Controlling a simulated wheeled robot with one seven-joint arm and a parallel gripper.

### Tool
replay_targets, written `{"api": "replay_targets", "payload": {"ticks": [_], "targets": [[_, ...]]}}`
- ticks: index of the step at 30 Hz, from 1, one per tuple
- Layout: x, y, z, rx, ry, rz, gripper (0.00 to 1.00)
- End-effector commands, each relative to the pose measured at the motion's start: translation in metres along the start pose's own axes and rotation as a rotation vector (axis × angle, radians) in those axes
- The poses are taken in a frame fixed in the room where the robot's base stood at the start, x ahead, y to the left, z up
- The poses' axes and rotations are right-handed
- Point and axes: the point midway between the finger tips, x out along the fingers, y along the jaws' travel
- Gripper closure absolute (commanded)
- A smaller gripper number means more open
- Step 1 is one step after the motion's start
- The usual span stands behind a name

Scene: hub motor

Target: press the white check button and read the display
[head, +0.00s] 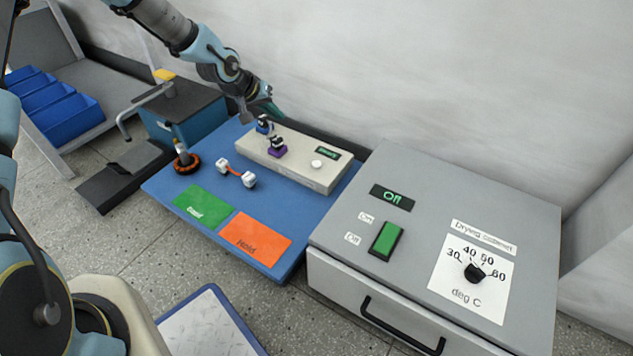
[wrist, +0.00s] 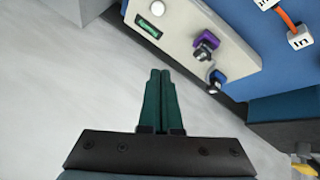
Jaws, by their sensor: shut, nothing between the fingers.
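The beige check box (head: 297,171) lies at the back of the blue work board. Its white check button (head: 316,163) is near the right end, beside a small dark display (head: 328,153) with green text too small to read surely. In the wrist view, the button (wrist: 157,8) and display (wrist: 148,26) are at the top, with the text unreadable. A purple socket (head: 277,152) and a blue socket (head: 264,124), each with a dark part, are at the box's left end. My gripper (wrist: 160,73) is shut and empty, apart from the box, behind its left end in the head view.
White connectors joined by an orange wire (head: 233,174) lie on the blue board (head: 165,188). A green mat (head: 203,204) and an orange "Hold" mat (head: 256,238) are in front. A grey drying cabinet (head: 430,190) stands right; its display reads "Off". The wall is close behind.

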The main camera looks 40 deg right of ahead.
Motion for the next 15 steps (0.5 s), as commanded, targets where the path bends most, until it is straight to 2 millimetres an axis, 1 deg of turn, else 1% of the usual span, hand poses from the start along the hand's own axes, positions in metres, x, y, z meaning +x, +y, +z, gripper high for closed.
{"api": "replay_targets", "payload": {"ticks": [1,3,6,9,10,12,15], "targets": [[0.042,0.006,0.012,0.002,0.009,0.040,1.00],[0.072,0.021,0.016,0.002,0.027,0.087,1.00],[0.104,0.038,0.020,-0.003,0.048,0.141,1.00],[0.122,0.049,0.022,-0.005,0.060,0.173,1.00],[0.126,0.051,0.022,-0.007,0.063,0.180,1.00],[0.129,0.055,0.022,-0.010,0.067,0.190,1.00],[0.130,0.057,0.021,-0.010,0.070,0.194,1.00]]}}
